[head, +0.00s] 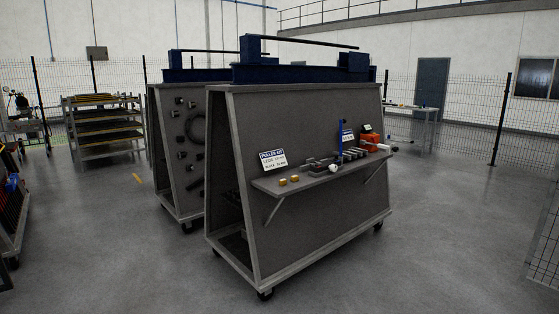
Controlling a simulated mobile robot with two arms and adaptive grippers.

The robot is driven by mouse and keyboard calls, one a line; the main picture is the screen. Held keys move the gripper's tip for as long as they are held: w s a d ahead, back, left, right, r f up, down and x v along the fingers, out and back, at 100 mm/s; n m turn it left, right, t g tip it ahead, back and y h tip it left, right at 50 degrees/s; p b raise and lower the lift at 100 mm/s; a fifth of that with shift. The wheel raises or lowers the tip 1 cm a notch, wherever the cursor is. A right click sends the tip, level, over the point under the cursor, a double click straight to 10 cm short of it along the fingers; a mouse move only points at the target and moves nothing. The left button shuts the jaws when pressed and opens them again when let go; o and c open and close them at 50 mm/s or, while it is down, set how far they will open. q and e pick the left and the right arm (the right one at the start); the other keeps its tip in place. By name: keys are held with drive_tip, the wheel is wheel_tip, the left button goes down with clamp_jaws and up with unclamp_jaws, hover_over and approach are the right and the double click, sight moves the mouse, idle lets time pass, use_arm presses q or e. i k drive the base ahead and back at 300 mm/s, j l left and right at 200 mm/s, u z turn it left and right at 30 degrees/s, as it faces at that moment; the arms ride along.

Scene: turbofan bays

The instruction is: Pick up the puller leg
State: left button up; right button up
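A grey A-frame cart stands ahead of me with a narrow shelf (262,186) on its sloped side. A sign reading "PULLER KIT" (272,160) stands at the shelf's left end, and its smaller lines mention legs. Several grey metal bars (355,153) lie side by side toward the right half of the shelf. They may be the puller legs, but they are too small to tell for certain. Neither of my grippers is in view.
The shelf also holds two brass pieces (283,181), a white round item (334,169), an upright blue rod (341,140) and a red item (370,138). A second cart (180,175) stands behind. A shelving rack (103,125) is at left. Floor in front and right is clear.

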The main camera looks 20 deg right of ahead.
sight(355, 155)
drive_tip(key=i+z, duration=0.1)
drive_tip(key=z, duration=0.15)
drive_tip(key=i+l+z, duration=0.1)
drive_tip(key=z, duration=0.2)
drive_tip(key=i+z, duration=0.2)
drive_tip(key=i, duration=0.45)
drive_tip(key=i+z, duration=0.2)
drive_tip(key=i, duration=0.45)
drive_tip(key=i+j+z, duration=0.2)
drive_tip(key=i, duration=0.4)
drive_tip(key=i+j, duration=0.15)
drive_tip(key=i, duration=0.4)
drive_tip(key=i+j, duration=0.1)
drive_tip(key=i, duration=0.45)
